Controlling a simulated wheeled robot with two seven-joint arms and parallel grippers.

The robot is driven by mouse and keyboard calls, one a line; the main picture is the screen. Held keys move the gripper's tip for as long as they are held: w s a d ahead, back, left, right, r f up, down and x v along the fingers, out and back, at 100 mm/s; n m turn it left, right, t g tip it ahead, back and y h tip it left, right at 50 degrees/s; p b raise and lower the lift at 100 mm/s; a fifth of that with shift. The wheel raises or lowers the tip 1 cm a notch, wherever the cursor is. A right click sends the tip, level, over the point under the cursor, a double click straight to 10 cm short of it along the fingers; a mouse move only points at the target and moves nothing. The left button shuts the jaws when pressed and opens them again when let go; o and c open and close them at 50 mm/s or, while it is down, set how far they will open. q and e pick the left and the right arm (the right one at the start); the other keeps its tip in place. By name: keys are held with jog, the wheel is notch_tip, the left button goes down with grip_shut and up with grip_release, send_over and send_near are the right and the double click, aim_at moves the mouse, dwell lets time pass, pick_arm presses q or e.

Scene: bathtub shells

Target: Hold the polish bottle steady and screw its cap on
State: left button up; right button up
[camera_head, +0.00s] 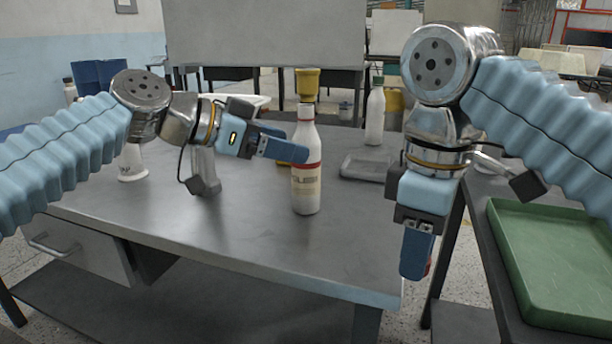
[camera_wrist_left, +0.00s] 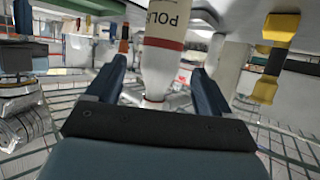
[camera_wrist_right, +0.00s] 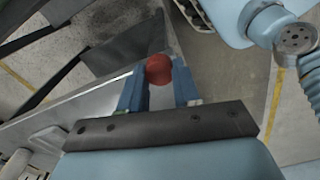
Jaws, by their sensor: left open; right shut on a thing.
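The polish bottle (camera_head: 306,187) is white with a printed label and a red band, and stands upright on the grey table. Its narrow neck has no cap on it. My left gripper (camera_head: 285,150) is open at the bottle's upper part, and one finger crosses in front of it. In the left wrist view the bottle (camera_wrist_left: 157,70) shows between the spread fingers; contact cannot be told. My right gripper (camera_head: 415,268) points down near the table's front right corner. It is shut on the round red cap (camera_wrist_right: 158,68), which is mostly hidden in the head view.
A yellow-topped object (camera_head: 307,84) stands behind the bottle. A grey tray (camera_head: 362,167) and a white bottle with a green cap (camera_head: 375,115) are at the back right. A green tray (camera_head: 560,255) lies on the right side. The table's front is clear.

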aim_at(315, 146)
pick_arm(q)
jog(key=shift+w+d+f, duration=0.25)
jog(key=shift+w+d, duration=0.05)
jog(key=shift+d, duration=0.3)
pick_arm(e)
jog(key=shift+r, duration=0.1)
pick_arm(q)
jog(key=shift+d, duration=0.15)
jog(key=x, duration=0.3)
jog(key=p+x, duration=0.1)
jog(key=shift+w+d+r, duration=0.2)
jog(key=shift+w, duration=0.1)
pick_arm(e)
jog(key=shift+r, duration=0.6)
pick_arm(q)
jog(key=shift+w+d+f, duration=0.1)
jog(key=shift+d+f, duration=0.05)
jog(key=shift+d, duration=0.1)
jog(key=c, duration=1.5)
